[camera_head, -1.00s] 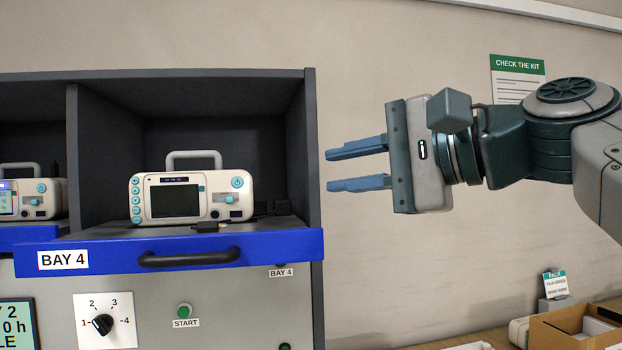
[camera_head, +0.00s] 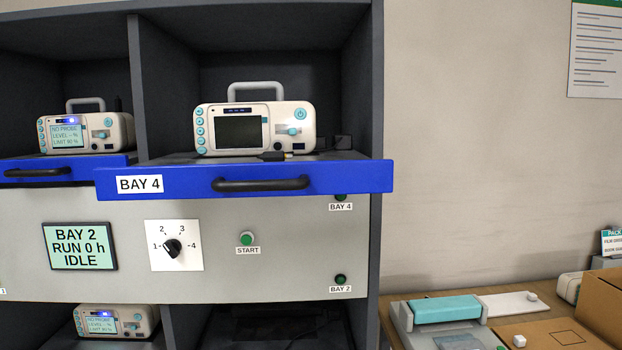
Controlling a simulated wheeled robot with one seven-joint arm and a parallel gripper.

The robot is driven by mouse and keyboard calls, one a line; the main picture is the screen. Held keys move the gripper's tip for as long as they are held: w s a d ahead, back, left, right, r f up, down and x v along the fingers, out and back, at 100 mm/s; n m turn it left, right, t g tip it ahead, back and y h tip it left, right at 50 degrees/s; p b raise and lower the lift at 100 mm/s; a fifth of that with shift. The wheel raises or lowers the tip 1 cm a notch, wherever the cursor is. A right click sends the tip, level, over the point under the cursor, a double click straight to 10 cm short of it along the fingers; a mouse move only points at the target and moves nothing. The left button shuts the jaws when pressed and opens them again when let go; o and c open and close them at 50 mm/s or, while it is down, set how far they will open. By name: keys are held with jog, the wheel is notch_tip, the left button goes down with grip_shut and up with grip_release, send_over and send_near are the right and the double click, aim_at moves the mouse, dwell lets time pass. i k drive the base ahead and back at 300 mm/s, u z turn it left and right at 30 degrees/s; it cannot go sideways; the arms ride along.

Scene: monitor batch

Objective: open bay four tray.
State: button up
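The bay four tray (camera_head: 345,178) has a blue front with a "BAY 4" label and a black bar handle (camera_head: 261,184). Its front stands forward of the cabinet face and of the blue tray to its left, so it looks at least partly drawn out. A white monitor (camera_head: 255,128) with a dark screen and a top handle stands on it, with a short dark cable plug lying in front. My gripper is not in view.
The cabinet panel below holds a display reading "BAY 2 RUN 0 h IDLE" (camera_head: 80,246), a knob (camera_head: 173,248) and a green START button (camera_head: 246,238). Other monitors stand left (camera_head: 88,132) and below (camera_head: 112,321). A bench (camera_head: 388,318) at right carries a teal-topped device (camera_head: 445,309) and a cardboard box (camera_head: 603,308).

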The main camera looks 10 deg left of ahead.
aim_at(341, 170)
jog(key=z, duration=1.4)
jog(key=k, duration=0.75)
jog(key=u, duration=1.25)
